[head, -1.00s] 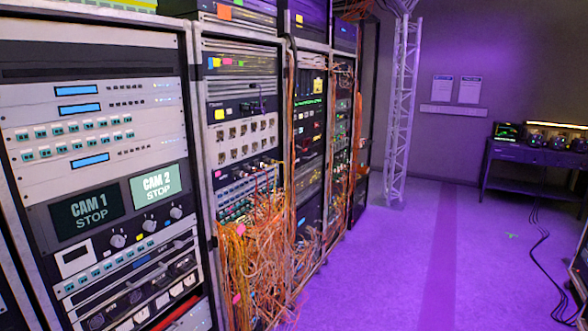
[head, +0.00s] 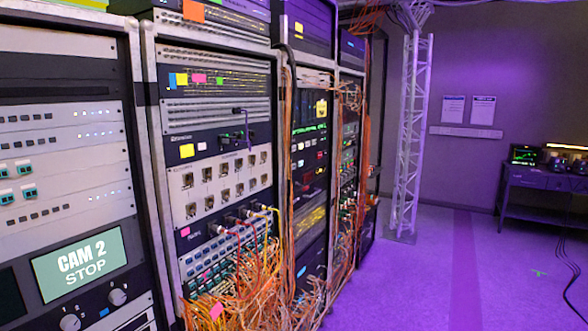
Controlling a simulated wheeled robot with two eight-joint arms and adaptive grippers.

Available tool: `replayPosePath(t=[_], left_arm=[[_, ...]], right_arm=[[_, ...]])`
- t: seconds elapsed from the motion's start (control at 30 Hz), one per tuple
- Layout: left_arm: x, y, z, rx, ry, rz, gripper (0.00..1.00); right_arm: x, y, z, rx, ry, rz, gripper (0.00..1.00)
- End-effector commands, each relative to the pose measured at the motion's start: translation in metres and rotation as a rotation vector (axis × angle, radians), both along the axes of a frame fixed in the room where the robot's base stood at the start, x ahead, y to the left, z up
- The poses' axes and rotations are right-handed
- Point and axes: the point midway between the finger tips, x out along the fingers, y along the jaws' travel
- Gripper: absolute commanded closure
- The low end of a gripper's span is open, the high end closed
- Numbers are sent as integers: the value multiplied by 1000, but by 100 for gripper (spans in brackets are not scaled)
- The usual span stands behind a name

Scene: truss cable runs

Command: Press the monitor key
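No key marked as the monitor key can be made out. The nearest rack (head: 70,120) stands at the left. It carries a lit screen (head: 80,262) reading "CAM 2 STOP", with round knobs (head: 117,297) below it. Small teal-and-white keys (head: 25,192) sit on a light panel above the screen. A part of another, dark screen (head: 10,298) shows at the left edge. Neither of my grippers is in view.
More racks (head: 215,130) run back along the left, with orange cables (head: 235,290) spilling from their fronts. A truss tower (head: 410,135) stands behind them. A desk with equipment (head: 545,180) is at the far right, with black cables on the floor. The purple floor (head: 420,290) between is clear.

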Motion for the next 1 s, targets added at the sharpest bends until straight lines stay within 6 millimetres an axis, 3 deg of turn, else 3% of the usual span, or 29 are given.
replayPosePath(t=[0.03,0.13,0.17,1.0], left_arm=[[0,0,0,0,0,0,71],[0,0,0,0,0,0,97],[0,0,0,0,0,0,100],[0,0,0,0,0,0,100]], right_arm=[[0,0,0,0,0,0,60],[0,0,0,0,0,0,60],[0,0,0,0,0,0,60],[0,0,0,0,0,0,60]])
